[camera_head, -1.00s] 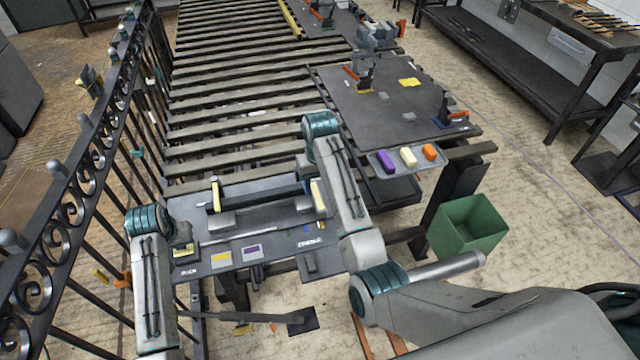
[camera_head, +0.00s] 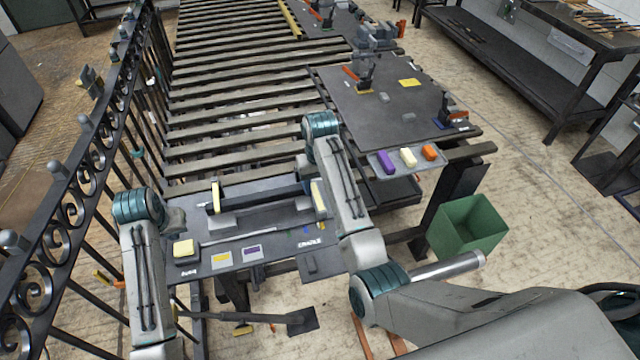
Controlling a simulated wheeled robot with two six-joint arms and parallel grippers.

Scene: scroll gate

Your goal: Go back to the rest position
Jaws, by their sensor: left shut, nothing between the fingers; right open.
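My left gripper (camera_head: 177,223) is a small grey shape beside the teal wrist at the lower left. It is shut and empty, above and just behind a yellow-topped block (camera_head: 183,248) on the grey fixture board (camera_head: 215,268). My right gripper (camera_head: 303,170) shows only in part beside the right teal wrist, behind the right end of the board. It is open, and its fingertips are largely hidden by my arm. A dark bar with yellow end pieces (camera_head: 214,196) stands on the board, and a thin grey rod (camera_head: 238,237) lies in front of it.
A black scrollwork fence (camera_head: 75,195) runs close along my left arm. A slatted table (camera_head: 235,105) stretches away behind the board. A dark plate (camera_head: 385,115) and a tray of coloured blocks (camera_head: 385,172) lie to the right. A green bin (camera_head: 467,228) stands on the floor.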

